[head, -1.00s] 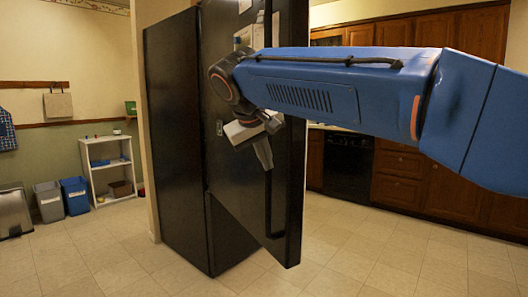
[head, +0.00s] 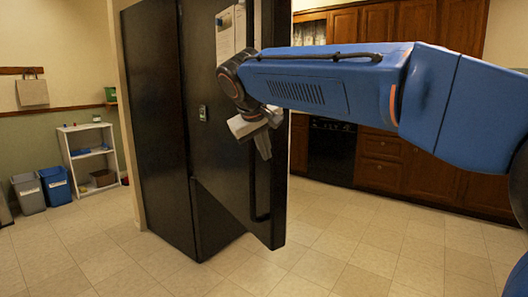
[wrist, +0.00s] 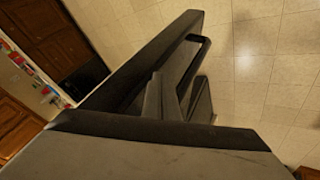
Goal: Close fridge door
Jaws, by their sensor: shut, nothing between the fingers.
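The black fridge (head: 152,130) stands left of centre in the head view. Its door (head: 222,165) is ajar, its free edge swung out to the right. A long dark handle (head: 252,190) runs down the door near that edge and also shows in the wrist view (wrist: 201,47). My gripper (head: 264,152) is shut and empty, pointing down at the door's outer face beside the handle. In the wrist view the door (wrist: 135,70) lies just beyond my fingers (wrist: 163,98). I cannot tell whether they touch it. My arm hides the door's upper right part.
Tiled floor (head: 330,235) is clear in front of the fridge. Brown cabinets (head: 400,160) and a black dishwasher (head: 332,150) stand behind at right. A white shelf (head: 90,155) and bins (head: 55,185) are far left. Papers (head: 230,32) hang on the door.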

